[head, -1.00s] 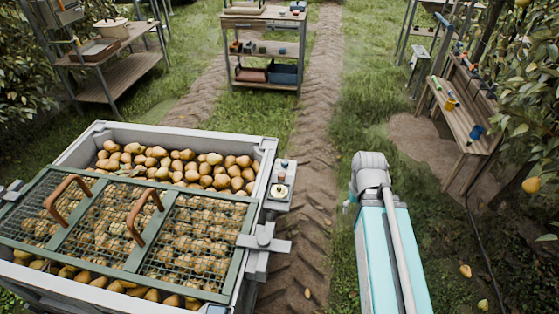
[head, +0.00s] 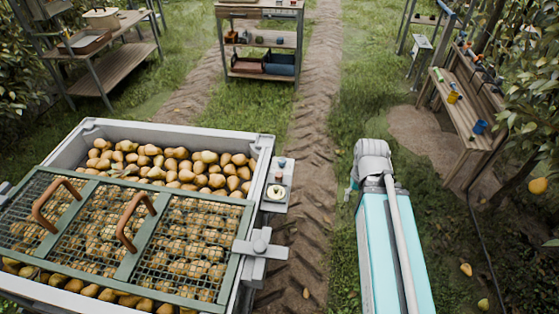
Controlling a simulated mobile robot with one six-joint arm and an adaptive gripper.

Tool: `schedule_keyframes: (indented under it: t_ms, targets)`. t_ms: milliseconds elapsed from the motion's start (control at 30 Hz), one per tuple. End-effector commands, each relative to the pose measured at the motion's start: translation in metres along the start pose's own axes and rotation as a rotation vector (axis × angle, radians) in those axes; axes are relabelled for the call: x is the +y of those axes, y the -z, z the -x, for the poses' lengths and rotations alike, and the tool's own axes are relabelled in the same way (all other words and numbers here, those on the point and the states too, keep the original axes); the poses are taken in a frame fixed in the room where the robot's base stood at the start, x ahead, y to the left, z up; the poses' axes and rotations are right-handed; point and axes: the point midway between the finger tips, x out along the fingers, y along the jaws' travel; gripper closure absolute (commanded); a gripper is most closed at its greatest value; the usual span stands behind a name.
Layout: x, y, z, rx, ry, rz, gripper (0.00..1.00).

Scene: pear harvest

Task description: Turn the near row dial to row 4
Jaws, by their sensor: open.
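A small grey panel with a round cream knob (head: 277,191) is fixed to the right side of the pear bin. It may be a dial, but no row numbers can be read on it. A grey box on a stand (head: 421,46) is at the back right, too small to tell whether it bears a dial. My arm, teal with a grey joint, reaches up the lower right over the grass, apart from the bin and its panel. My gripper is hidden beyond the arm's end.
The pear bin (head: 263,150) fills the lower left, partly covered by a green mesh lid (head: 127,274) with brown handles. A shelf unit (head: 261,10) stands at the back. A wooden bench (head: 457,117) is on the right. The dirt track (head: 318,130) is clear.

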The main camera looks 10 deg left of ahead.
Motion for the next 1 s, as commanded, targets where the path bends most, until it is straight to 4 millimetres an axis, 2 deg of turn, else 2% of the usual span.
schedule_keyframes:
  t_ms: [300,500,567,667,767,1000]
  targets:
    - [0.000,0.000,0.000,0.000,0.000,0.000,0.41]
    - [-0.002,0.008,-0.004,0.000,0.000,0.018,0.07]
    - [-0.005,0.016,-0.007,0.000,0.000,0.035,0.07]
    - [-0.011,0.036,-0.016,0.000,0.000,0.079,0.07]
    - [-0.021,0.064,-0.028,0.000,0.000,0.148,0.07]
    - [-0.061,0.155,-0.065,0.000,0.000,0.395,0.07]
